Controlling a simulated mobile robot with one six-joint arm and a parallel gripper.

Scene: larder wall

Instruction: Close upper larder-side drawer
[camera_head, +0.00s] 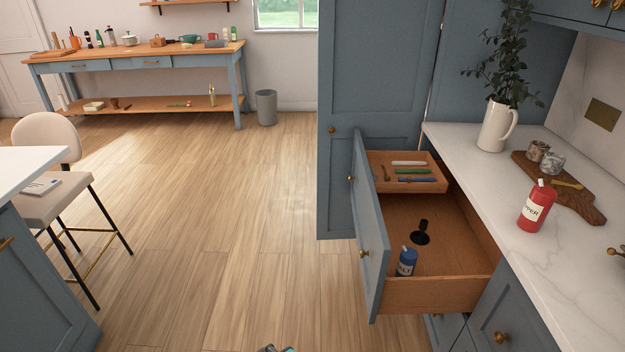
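The upper larder-side drawer stands pulled far out of the counter unit, beside the tall blue larder cupboard (372,70). Its blue front panel (371,235) has round brass knobs and faces left; its wooden side wall (440,293) is nearest me. Inside are a small wooden tray (395,186) with several slim utensils, a dark object (421,232) and a blue labelled bottle (407,262). Only the tip of what seems to be my gripper (278,349) shows at the bottom edge, left of the drawer and apart from it. Its fingers are cut off by the frame.
The marble counter (470,170) holds a white jug (497,126) of leafy stems, a red pepper bottle (537,207) and a wooden board (590,205). A stool (45,140) and island stand left. The wooden floor (240,220) left of the drawer is clear.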

